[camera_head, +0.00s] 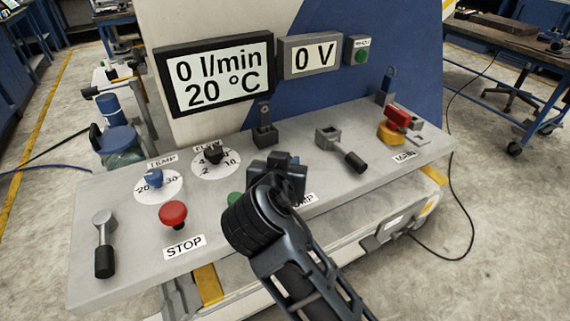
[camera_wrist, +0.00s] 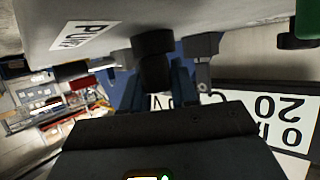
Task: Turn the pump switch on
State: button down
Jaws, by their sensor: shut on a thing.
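The PUMP label (camera_head: 303,199) is partly covered by my gripper (camera_head: 278,172) on the grey console. The pump switch itself is hidden behind my gripper in the head view. In the wrist view the PUMP label (camera_wrist: 76,36) appears upside down, and a dark round knob (camera_wrist: 153,42) beside it, seemingly the pump switch, meets my fingers (camera_wrist: 154,82). My gripper is shut on this knob. The larger display (camera_head: 214,76) reads 0 l/min and 20 °C; the smaller display (camera_head: 312,56) reads 0 V.
A red STOP button (camera_head: 172,213), TEMP knob (camera_head: 153,178), FLOW knob (camera_head: 213,154) and left lever (camera_head: 104,244) stand left of my gripper. A green button (camera_head: 236,199) is partly hidden beside it. Another lever (camera_head: 342,150) and a red-yellow MAIN switch (camera_head: 396,122) are to the right.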

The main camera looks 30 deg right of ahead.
jog(key=c, duration=1)
grip_release()
jog(key=shift+o, duration=0.2)
jog(key=shift+b+v, duration=0.4)
jog(key=shift+v, duration=3.5)
jog(key=shift+o, duration=0.2)
